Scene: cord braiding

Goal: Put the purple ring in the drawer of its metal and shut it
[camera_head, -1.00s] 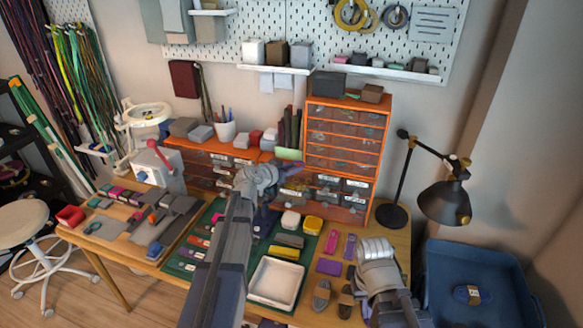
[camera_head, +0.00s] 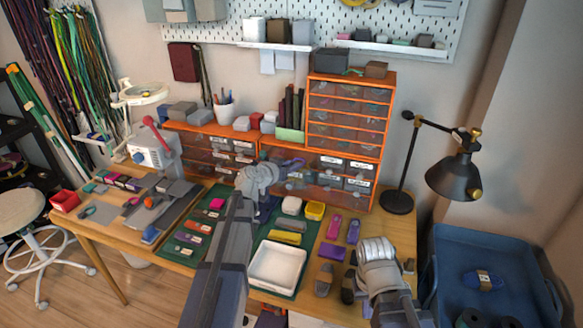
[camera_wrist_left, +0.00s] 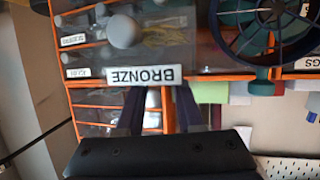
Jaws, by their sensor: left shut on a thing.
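My left gripper (camera_head: 290,172) is at the lower row of the orange drawer cabinet, in front of the drawer labelled BRONZE. In the left wrist view, which is upside down, its two dark fingers (camera_wrist_left: 158,102) meet the edge of the BRONZE drawer (camera_wrist_left: 145,76) at its label, and it appears shut on it. That drawer has a round grey knob and yellowish strands show behind its front. I cannot make out the purple ring in any view. My right arm's wrist (camera_head: 378,250) is over the bench's right side; its fingers are hidden.
A white tray (camera_head: 277,268) lies on the green mat. A purple block (camera_head: 331,252) lies to its right. A black lamp (camera_head: 455,178) and a blue bin (camera_head: 490,262) are at the right. A spoked round frame (camera_wrist_left: 265,25) is close beside the BRONZE drawer in the wrist view.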

